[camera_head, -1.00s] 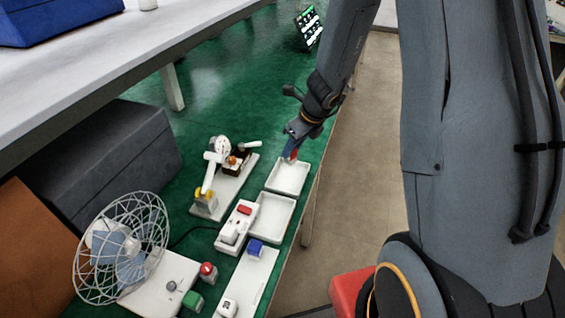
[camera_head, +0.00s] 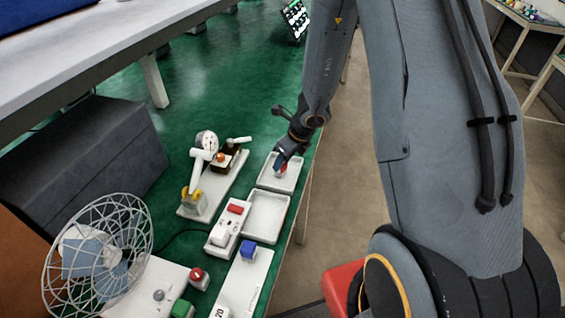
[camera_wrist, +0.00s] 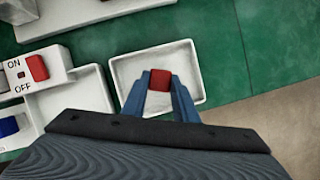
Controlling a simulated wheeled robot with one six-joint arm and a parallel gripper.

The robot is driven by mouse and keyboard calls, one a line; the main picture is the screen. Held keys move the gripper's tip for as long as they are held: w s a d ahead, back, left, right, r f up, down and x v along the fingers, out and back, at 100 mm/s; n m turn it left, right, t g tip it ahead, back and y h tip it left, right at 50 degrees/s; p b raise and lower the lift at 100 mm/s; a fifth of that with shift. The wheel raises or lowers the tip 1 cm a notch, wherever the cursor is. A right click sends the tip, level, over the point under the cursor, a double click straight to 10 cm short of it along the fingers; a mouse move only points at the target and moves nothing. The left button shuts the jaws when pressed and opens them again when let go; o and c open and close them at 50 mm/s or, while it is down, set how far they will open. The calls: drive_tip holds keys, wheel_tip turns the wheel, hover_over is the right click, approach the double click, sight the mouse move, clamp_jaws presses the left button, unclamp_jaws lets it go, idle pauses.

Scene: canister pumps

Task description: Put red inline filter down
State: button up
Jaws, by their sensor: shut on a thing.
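My gripper (camera_head: 281,164) is shut on the red inline filter (camera_wrist: 159,80), which shows as a small red block between the blue fingertips in the wrist view. In the head view the gripper and filter are over the far white tray (camera_head: 264,184), and the filter is mostly hidden by the fingers. In the wrist view the filter lies over the middle of this tray (camera_wrist: 120,72). I cannot tell whether the filter touches the tray floor.
A second white tray (camera_head: 264,217) sits nearer and is empty. A switch box (camera_head: 222,237) with a red rocker, a blue block (camera_head: 247,250) on a white plate, the pump assembly (camera_head: 198,190) and a caged fan (camera_head: 97,255) stand around. The green table's edge is close on the right.

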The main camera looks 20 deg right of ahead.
drive_tip(key=shift+f, duration=0.2)
drive_tip(key=o, duration=1.1)
drive_tip(key=shift+r, duration=0.1)
drive_tip(key=shift+r, duration=0.1)
drive_tip(key=shift+r, duration=0.35)
drive_tip(key=p+v, duration=0.3)
drive_tip(key=v, duration=0.8)
drive_tip(key=s+r+n, duration=0.3)
drive_tip(key=s+n, duration=0.2)
drive_tip(key=n, duration=0.4)
drive_tip(key=s+a+r+n+g+h, duration=0.1)
drive_tip(key=s+r+n, duration=0.2)
drive_tip(key=n, duration=0.7)
drive_tip(key=s+a+r+n+h, duration=0.1)
drive_tip(key=s+r+n, duration=0.2)
drive_tip(key=s+n, duration=0.3)
drive_tip(key=shift+s+a+r+n, duration=0.15)
drive_tip(key=shift+s+n, duration=0.05)
drive_tip(key=shift+n, duration=0.85)
drive_tip(key=shift+s+a+r+n, duration=0.1)
drive_tip(key=shift+s+r+n, duration=0.05)
drive_tip(key=shift+n, duration=0.9)
